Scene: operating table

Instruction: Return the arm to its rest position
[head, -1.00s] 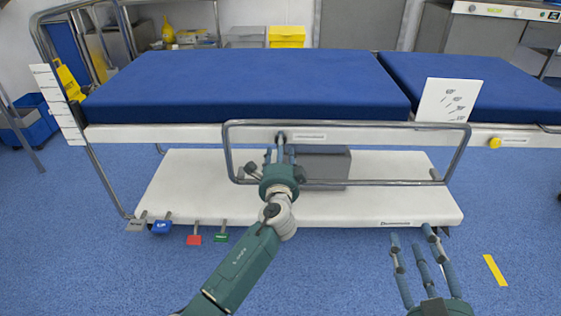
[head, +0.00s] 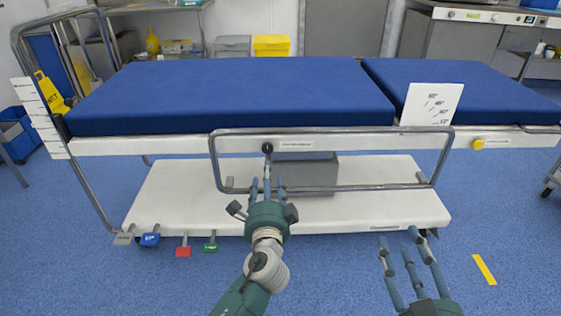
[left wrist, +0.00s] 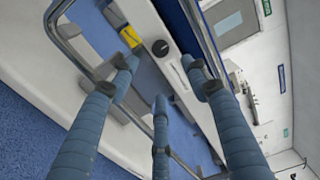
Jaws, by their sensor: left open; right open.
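My left gripper (head: 267,188) is in the middle of the head view, in front of the operating table's side rail. Its fingers point at the table and are spread, with nothing between them. In the left wrist view the same fingers (left wrist: 158,85) frame a dark round knob (left wrist: 160,47) on the table's white side panel, apart from it. That knob shows in the head view (head: 267,147) just beyond the fingertips. My right gripper (head: 412,250) is at the lower right, open and empty over the blue floor.
The operating table (head: 240,90) has a blue mattress and a metal side rail (head: 330,131) near my left gripper. Coloured pedals, one red (head: 183,251), stick out at the lower left. A yellow knob (head: 478,143) is at the right. The floor in front is clear.

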